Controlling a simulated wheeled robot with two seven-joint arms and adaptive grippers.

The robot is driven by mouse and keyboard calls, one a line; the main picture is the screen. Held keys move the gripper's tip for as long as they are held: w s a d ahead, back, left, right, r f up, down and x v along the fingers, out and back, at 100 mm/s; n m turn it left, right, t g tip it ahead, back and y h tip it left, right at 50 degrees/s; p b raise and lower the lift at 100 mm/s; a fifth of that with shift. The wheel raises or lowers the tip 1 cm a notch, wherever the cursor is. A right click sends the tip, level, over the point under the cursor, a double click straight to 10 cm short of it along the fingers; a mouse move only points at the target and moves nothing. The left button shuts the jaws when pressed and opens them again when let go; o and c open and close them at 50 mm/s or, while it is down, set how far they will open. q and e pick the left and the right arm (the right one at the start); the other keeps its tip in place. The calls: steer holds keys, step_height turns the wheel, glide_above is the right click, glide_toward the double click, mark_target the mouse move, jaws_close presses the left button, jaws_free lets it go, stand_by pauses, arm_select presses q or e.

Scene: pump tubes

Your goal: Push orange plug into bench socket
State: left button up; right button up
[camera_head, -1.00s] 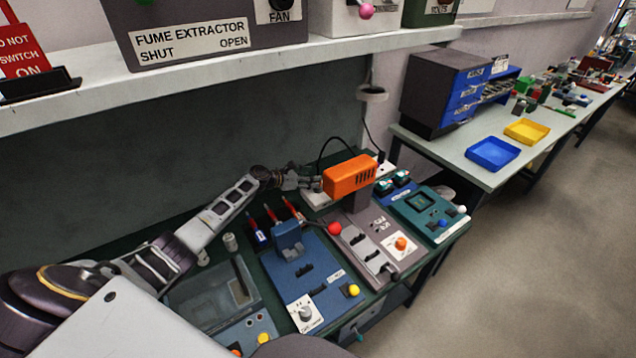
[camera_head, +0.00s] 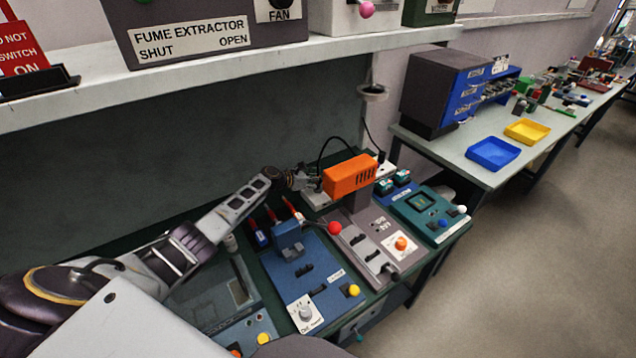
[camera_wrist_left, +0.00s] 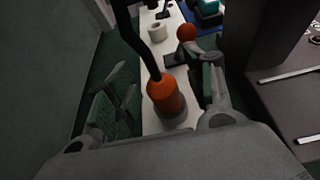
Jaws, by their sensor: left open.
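In the left wrist view the orange plug (camera_wrist_left: 167,96) stands roughly upright, with a black cable (camera_wrist_left: 140,45) leaving its top. Its grey lower end is over a white strip (camera_wrist_left: 150,122); I cannot tell how deep it sits in the bench socket. My left gripper (camera_wrist_left: 160,98) is open, with one finger on each side of the plug. Gaps show between the fingers and the plug. In the head view my left gripper (camera_head: 312,181) is at the back of the bench, partly hidden by an orange box. The plug itself is not clear there. My right gripper is not in view.
The orange box (camera_head: 350,176) stands on a dark post right beside my left gripper. A blue panel (camera_head: 308,275) and a grey panel with a red ball lever (camera_head: 335,228) lie in front. A shelf (camera_head: 230,75) overhangs the back. A white roll (camera_wrist_left: 157,32) is farther along the strip.

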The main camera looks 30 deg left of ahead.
mark_target(318, 175)
arm_select(q)
steer(key=c, duration=1.1)
steer(key=shift+r, duration=0.15)
steer(key=shift+r, duration=0.8)
step_height(318, 175, up, 16)
steer(key=shift+r+p, duration=0.1)
steer(key=shift+p, duration=0.8)
